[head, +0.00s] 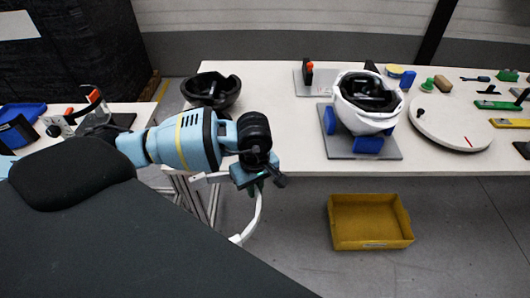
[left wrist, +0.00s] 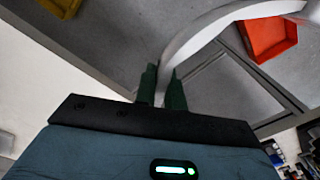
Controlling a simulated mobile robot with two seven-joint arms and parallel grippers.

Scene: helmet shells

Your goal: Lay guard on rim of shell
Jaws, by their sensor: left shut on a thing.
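My left gripper (head: 262,184) is shut on a white curved strip, the guard (head: 252,217), which hangs down in front of the table's near edge. In the left wrist view the dark green fingers (left wrist: 162,88) close on the guard (left wrist: 205,30), which arcs up to the right. The white helmet shell (head: 352,117) sits with its opening up and a black lining inside, on blue supports (head: 368,144) on a grey plate. The guard is left of the shell and apart from it. My right gripper is not in view.
A black bowl-like shell (head: 212,103) stands on the table's (head: 285,82) left end. A round white disc (head: 440,128) and several small tools lie right of the white shell. A yellow bin (head: 368,224) is on the floor. The tabletop between the two shells is mostly clear.

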